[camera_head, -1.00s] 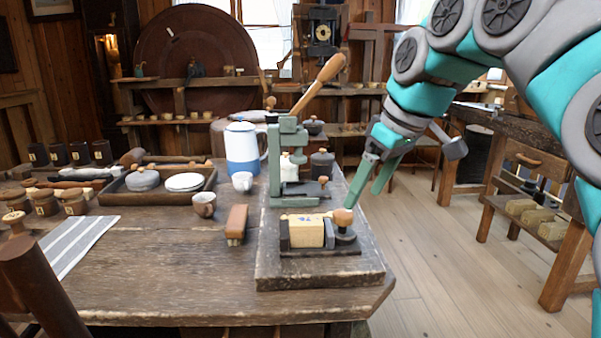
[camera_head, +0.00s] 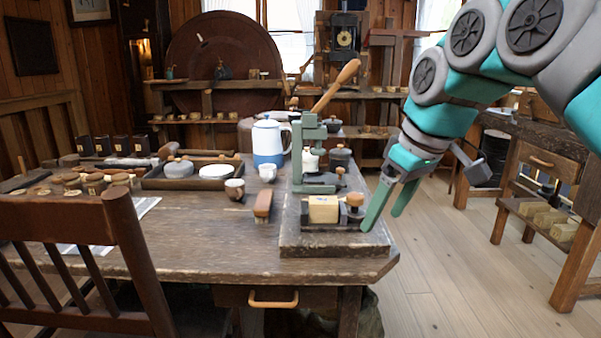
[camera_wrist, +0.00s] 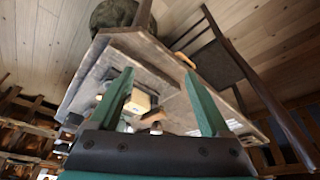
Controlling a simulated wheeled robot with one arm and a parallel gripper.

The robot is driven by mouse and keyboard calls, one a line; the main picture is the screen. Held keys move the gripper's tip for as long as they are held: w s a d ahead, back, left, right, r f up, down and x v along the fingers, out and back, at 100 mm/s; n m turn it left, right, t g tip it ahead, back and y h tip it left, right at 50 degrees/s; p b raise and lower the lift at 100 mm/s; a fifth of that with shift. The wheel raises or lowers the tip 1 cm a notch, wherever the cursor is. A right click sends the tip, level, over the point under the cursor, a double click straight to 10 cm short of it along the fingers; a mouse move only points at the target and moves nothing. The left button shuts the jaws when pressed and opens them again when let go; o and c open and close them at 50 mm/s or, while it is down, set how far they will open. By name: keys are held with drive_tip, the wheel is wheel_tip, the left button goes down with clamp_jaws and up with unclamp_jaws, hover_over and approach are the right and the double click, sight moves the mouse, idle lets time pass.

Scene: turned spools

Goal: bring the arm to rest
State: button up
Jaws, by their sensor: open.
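My gripper (camera_head: 386,211) is in the head view at the right end of the workbench, its two green fingers apart and pointing down. Nothing is between them. In the wrist view the open fingers (camera_wrist: 160,105) frame part of the bench. My arm (camera_head: 440,110) bends down from the upper right. A pale wooden block (camera_head: 323,209) sits in a dark holder with a round wooden knob (camera_head: 355,199), just left of my gripper. The block also shows in the wrist view (camera_wrist: 138,102). In the head view the left finger overlaps the board's right edge; I cannot tell how far apart they are.
A green lever press (camera_head: 311,155) with a wooden handle stands behind the block. A blue and white jug (camera_head: 268,142), a brush (camera_head: 263,206) and a tray (camera_head: 150,183) are further left. A chair (camera_head: 130,235) stands at the front left. Open floor (camera_head: 450,260) lies right of the bench.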

drive_tip(key=s+d+f+m+g+h, duration=0.1)
drive_tip(key=s+f+m+g, duration=0.4)
drive_tip(key=s+f, duration=2.1)
drive_tip(key=shift+s+f+m+h, duration=0.2)
drive_tip(key=shift+f+m+h, duration=0.6)
drive_tip(key=shift+m, duration=0.4)
drive_tip(key=shift+d, duration=0.1)
